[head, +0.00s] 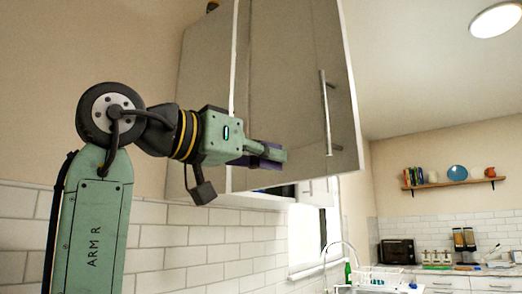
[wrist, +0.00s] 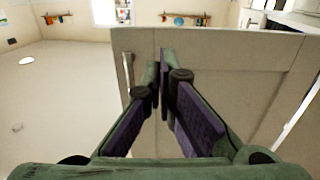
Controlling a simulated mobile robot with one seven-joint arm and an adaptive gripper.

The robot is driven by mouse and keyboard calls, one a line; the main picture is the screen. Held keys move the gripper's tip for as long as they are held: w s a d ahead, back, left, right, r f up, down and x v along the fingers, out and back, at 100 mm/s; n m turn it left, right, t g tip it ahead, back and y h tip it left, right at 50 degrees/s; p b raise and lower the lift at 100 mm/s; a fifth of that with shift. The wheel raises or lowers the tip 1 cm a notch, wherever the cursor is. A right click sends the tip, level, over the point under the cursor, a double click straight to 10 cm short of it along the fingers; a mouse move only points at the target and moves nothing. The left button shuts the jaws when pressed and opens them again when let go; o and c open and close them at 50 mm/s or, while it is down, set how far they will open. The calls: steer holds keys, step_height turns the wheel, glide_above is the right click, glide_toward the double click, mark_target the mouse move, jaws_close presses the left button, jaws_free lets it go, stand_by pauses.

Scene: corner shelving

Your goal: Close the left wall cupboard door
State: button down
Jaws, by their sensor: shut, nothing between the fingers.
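The left wall cupboard door (head: 285,75) is a light grey panel with a vertical bar handle (head: 326,112) near its right edge. It stands out from the cupboard, open, with a gap below and behind its lower edge. My gripper (head: 282,156) is shut and empty, in front of the lower part of the door, left of the handle. In the wrist view the closed fingertips (wrist: 159,58) lie over the door panel (wrist: 230,50), beside the handle (wrist: 127,75). I cannot tell whether they touch the panel. Most of the cupboard inside is hidden by the door.
A tiled wall (head: 205,240) runs below the cupboard. Further back are a tap (head: 345,247), a dish rack (head: 380,275), a black microwave (head: 397,251) and a small wall shelf (head: 455,183). The air to the right of the door is free.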

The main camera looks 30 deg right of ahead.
mark_target(321, 166)
steer(key=d+p, duration=0.1)
steer(key=d, duration=0.2)
steer(key=w+d+p, duration=0.1)
steer(key=d, duration=0.2)
steer(key=d+p, duration=0.1)
steer(key=d, duration=0.2)
steer(key=shift+w, duration=0.25)
steer(key=shift+d, duration=0.45)
